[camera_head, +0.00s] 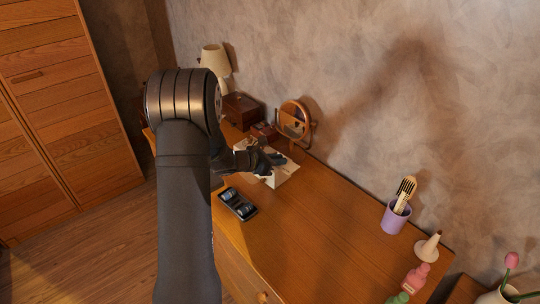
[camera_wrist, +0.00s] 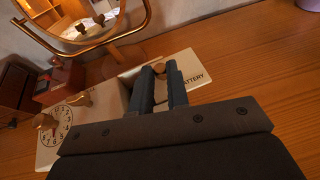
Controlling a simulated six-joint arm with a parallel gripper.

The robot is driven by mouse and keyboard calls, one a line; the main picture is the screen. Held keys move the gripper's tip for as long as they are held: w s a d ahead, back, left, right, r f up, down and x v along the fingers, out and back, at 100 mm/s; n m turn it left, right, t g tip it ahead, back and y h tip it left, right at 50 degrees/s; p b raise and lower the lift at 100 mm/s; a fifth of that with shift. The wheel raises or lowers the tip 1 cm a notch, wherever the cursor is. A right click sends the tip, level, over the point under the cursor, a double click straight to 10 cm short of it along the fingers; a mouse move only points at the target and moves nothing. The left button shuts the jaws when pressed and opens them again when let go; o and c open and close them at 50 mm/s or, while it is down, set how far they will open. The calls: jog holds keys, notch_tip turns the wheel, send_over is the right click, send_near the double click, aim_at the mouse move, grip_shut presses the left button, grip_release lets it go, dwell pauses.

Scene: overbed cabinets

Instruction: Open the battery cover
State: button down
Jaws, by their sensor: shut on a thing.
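A cream box (camera_wrist: 52,155) lies on the wooden desk, and it also shows in the head view (camera_head: 285,175). Its panel marked "BATTERY" (camera_wrist: 191,78) is at the right in the wrist view and carries a small wooden knob (camera_wrist: 158,68). My gripper (camera_wrist: 158,82) is shut on this knob, with one dark finger on each side. It also shows over the box in the head view (camera_head: 270,161). A shadowed gap or recess shows left of the fingers; I cannot tell how far the cover is open. My fingers hide part of the panel.
A clock-like dial (camera_wrist: 60,125) with wooden knobs is left of my gripper. A round mirror (camera_head: 293,120) and a wooden box (camera_head: 241,108) stand behind. A black tray (camera_head: 238,204) with dark cylinders lies in front. A purple cup (camera_head: 394,217) stands right; the desk between is clear.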

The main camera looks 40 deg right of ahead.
jog(key=shift+s+d, duration=0.1)
jog(key=shift+s, duration=1)
jog(key=c, duration=1.4)
grip_release()
jog(key=shift+o, duration=0.2)
jog(key=v, duration=1.7)
jog(key=shift+a, duration=0.2)
jog(key=shift+w, duration=0.1)
